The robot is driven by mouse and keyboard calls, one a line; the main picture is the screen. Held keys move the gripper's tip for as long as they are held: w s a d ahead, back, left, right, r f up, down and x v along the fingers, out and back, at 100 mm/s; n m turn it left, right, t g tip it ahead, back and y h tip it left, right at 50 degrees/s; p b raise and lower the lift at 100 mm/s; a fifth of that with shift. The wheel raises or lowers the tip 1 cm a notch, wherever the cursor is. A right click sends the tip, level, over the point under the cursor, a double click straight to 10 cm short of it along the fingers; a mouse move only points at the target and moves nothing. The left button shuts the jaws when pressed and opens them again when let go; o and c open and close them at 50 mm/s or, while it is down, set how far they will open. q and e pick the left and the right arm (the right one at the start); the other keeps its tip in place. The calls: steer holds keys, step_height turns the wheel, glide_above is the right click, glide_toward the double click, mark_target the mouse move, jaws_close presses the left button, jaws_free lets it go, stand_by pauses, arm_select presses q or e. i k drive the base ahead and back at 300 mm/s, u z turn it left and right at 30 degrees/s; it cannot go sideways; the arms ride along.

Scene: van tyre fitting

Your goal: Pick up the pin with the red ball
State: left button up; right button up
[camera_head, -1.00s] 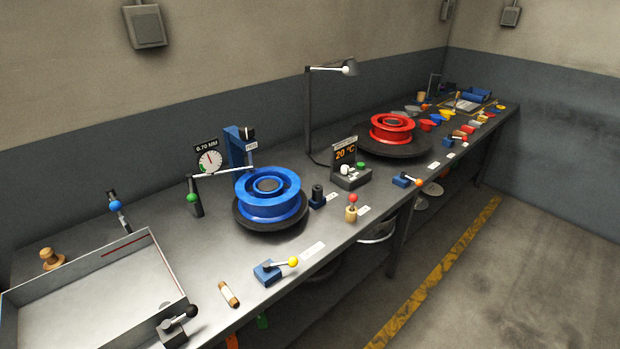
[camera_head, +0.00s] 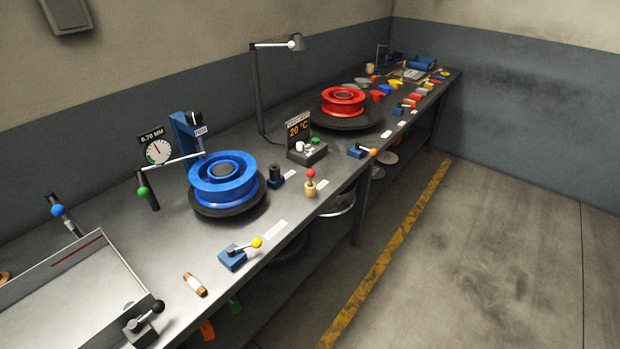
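The pin with the red ball (camera_head: 310,175) stands upright in a small tan wooden base (camera_head: 310,188) near the front edge of the workbench. It is right of the blue wheel and a small black knob on a blue block. Neither of my grippers shows in the head view.
The workbench (camera_head: 150,252) carries a blue wheel (camera_head: 222,180), a red wheel (camera_head: 343,101), a 20 °C display box (camera_head: 305,150), a yellow-ball lever (camera_head: 240,252), an orange-ball lever (camera_head: 362,151) and a grey tray (camera_head: 75,300). The floor (camera_head: 480,260) at right is clear beyond a yellow line.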

mark_target(310, 173)
steer(key=k, duration=1.3)
steer(key=z, duration=0.85)
steer(key=i, duration=0.9)
steer(key=z, duration=1)
steer(key=i, duration=1.25)
steer(key=u, duration=0.45)
steer(key=i, duration=0.85)
steer(key=u, duration=1.3)
steer(key=i, duration=0.5)
steer(key=u, duration=0.55)
